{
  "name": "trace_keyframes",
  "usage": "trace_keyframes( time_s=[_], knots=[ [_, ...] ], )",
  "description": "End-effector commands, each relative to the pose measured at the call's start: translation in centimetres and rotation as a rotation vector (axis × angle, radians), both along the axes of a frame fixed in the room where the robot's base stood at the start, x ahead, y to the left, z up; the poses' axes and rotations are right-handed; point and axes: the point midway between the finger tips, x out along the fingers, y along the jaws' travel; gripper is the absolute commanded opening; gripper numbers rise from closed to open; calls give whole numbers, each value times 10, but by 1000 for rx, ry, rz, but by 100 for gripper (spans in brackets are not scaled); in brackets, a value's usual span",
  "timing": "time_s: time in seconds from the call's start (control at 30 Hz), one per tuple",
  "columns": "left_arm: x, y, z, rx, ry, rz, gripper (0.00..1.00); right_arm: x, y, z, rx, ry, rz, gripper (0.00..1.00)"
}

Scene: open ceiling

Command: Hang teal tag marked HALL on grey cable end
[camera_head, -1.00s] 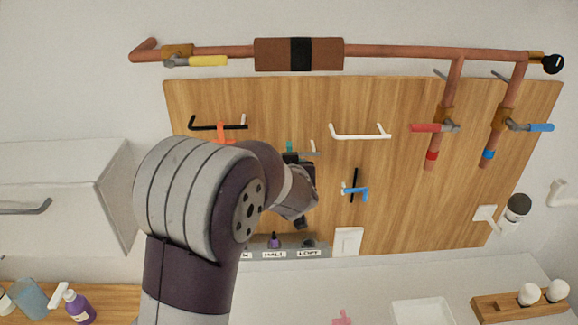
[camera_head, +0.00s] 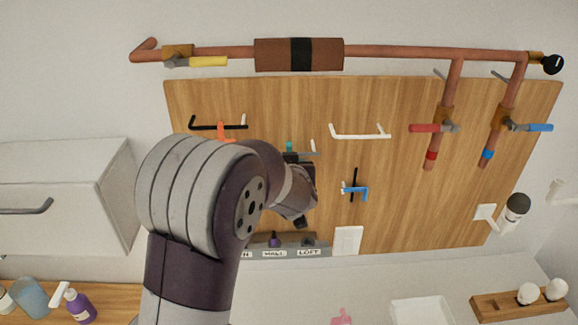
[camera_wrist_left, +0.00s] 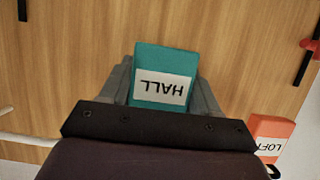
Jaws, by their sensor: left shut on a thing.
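My left gripper (camera_head: 291,156) is at the middle of the wooden board, shut on the teal tag (camera_head: 289,146). In the left wrist view the tag (camera_wrist_left: 163,75) sits between the fingers, its white HALL label upside down in the picture. The grey cable (camera_head: 309,153) shows just right of the gripper in the head view, with a pale upturned end (camera_head: 313,145). My gripper hides the rest of the cable, and I cannot tell whether the tag touches it. My right gripper is not in view.
An orange tag (camera_head: 224,131) hangs on a black cable (camera_head: 205,126) at left; its label reads LOFT in the wrist view (camera_wrist_left: 272,137). A white cable (camera_head: 358,135) is at right, with a blue tag (camera_head: 355,190) on a black piece below. Copper pipes (camera_head: 400,53) run above.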

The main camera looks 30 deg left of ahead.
Motion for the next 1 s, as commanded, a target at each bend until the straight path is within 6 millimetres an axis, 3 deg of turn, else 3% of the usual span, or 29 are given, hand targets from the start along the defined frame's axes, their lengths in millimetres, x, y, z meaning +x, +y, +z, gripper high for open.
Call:
trace_keyframes(
  time_s=[0.8, 0.83, 0.9, 1.0],
  knots=[
    [0, 0, -15, 1, -1, 0, 32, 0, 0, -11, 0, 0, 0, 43],
    [0, 0, -15, 1, -1, 0, 68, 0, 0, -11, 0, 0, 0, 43],
    [0, 0, -15, 1, -1, 0, 91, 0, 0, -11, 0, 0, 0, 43],
    [0, 0, -15, 0, 0, 0, 91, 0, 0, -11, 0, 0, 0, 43]
  ],
)
